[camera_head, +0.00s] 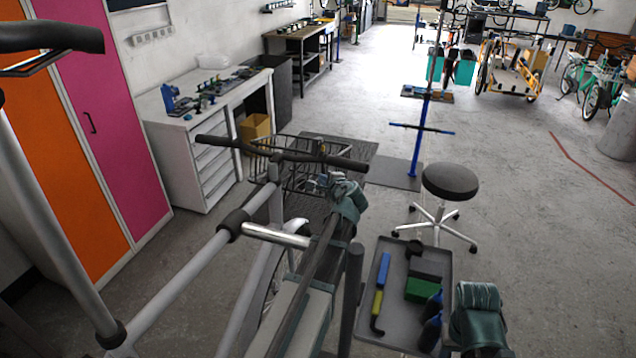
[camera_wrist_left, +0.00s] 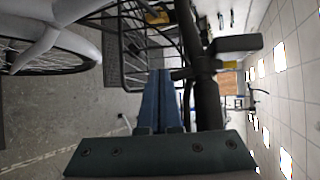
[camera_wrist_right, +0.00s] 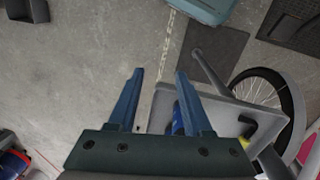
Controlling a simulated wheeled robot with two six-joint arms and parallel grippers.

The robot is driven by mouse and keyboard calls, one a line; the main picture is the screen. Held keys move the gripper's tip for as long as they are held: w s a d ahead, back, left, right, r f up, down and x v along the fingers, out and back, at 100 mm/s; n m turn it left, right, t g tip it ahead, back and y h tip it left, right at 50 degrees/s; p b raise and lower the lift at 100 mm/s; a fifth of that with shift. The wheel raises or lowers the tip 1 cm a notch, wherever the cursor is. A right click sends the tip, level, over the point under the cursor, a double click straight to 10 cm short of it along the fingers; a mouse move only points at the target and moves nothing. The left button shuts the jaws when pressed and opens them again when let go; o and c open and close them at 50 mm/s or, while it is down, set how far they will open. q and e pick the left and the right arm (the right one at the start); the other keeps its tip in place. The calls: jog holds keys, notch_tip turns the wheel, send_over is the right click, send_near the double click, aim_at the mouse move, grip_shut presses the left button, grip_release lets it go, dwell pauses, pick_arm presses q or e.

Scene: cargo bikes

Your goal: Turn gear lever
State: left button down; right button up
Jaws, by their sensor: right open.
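The cargo bike's dark handlebar (camera_head: 285,156) runs across the middle of the head view. In the left wrist view, the bar (camera_wrist_left: 207,100) runs lengthwise just right of my fingers. A dark clamp with short arms (camera_wrist_left: 205,66) sits on it and may include the gear lever; I cannot tell surely. My left gripper (camera_head: 328,180) is below the bar's right side. Its blue fingers (camera_wrist_left: 161,72) are close together, tips beside the clamp's left arm. I see nothing clearly held between them. My right gripper (camera_wrist_right: 158,74) is open and empty, above the floor near the tray.
A grey tool tray (camera_head: 398,326) with several tools stands at the lower right. A black stool (camera_head: 450,182) is behind it. A wire basket (camera_head: 290,180) sits beyond the handlebar. A white workbench (camera_head: 200,140) and pink cabinet (camera_head: 115,120) line the left.

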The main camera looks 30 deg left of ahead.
pick_arm(q)
jog(key=shift+w+f, duration=0.1)
jog(key=shift+w, duration=0.15)
jog(key=shift+w+a+f+b, duration=0.3)
jog(key=shift+w+a+b, duration=0.1)
jog(key=shift+w, duration=0.15)
jog(key=shift+d, duration=0.2)
dwell(0.3)
jog(key=shift+a, duration=0.1)
